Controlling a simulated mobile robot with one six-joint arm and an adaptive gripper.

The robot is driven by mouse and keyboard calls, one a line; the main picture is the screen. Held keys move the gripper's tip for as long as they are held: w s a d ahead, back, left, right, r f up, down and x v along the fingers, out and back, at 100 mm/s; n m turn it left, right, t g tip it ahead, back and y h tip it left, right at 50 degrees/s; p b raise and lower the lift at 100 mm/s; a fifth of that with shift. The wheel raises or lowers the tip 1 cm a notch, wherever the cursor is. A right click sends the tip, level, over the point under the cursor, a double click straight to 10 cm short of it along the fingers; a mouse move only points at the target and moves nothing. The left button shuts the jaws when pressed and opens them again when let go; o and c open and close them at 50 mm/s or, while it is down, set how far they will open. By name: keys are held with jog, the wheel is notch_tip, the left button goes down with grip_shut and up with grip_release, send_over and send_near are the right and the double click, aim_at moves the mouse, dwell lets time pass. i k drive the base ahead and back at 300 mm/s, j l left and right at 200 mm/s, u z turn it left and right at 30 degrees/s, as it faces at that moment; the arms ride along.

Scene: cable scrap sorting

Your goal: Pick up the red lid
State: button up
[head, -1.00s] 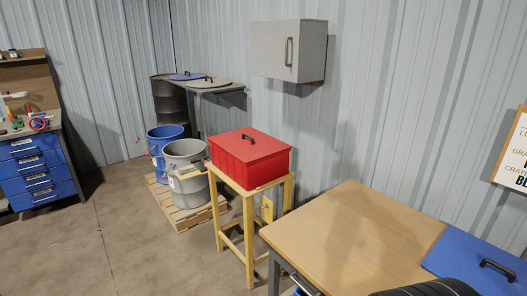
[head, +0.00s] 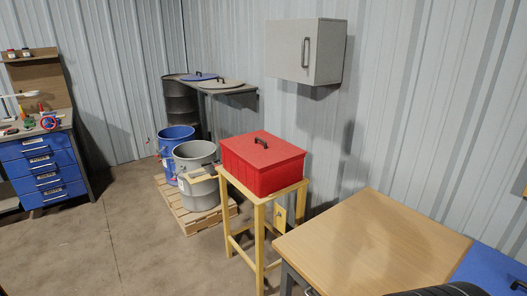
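The red lid (head: 277,149) lies on top of a red crate (head: 263,175) and has a black handle (head: 262,143) in its middle. The crate stands on a yellow wooden stand (head: 259,218) near the centre of the head view. Lid and crate are upright and nothing covers them. A dark rounded piece at the bottom right edge looks like part of my arm. My gripper's fingers are not in view.
A wooden table (head: 370,240) with a blue lid (head: 490,272) stands at the front right. A grey bucket (head: 196,178) and a blue bucket (head: 176,142) stand on a pallet (head: 183,216). A grey cabinet (head: 291,52) hangs on the wall. The floor at left (head: 130,240) is clear.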

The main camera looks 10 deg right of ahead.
aim_at(261, 149)
jog(key=i+j+z, duration=0.15)
jog(key=i+j, duration=0.15)
jog(key=i, duration=0.25)
jog(key=i+j+z, duration=0.1)
jog(key=i+j, duration=0.25)
jog(key=i, duration=0.15)
jog(key=i+j+z, duration=0.15)
jog(key=i+j, duration=0.25)
jog(key=i+j+z, duration=0.15)
jog(key=i+j, duration=0.35)
jog(key=i+j+z, duration=0.15)
jog(key=i+j, duration=0.35)
jog(key=i+j+z, duration=0.1)
jog(key=i+j, duration=0.35)
jog(key=j, duration=0.15)
jog(key=i+j+z, duration=0.15)
jog(key=i+j, duration=0.25)
jog(key=j, duration=0.2)
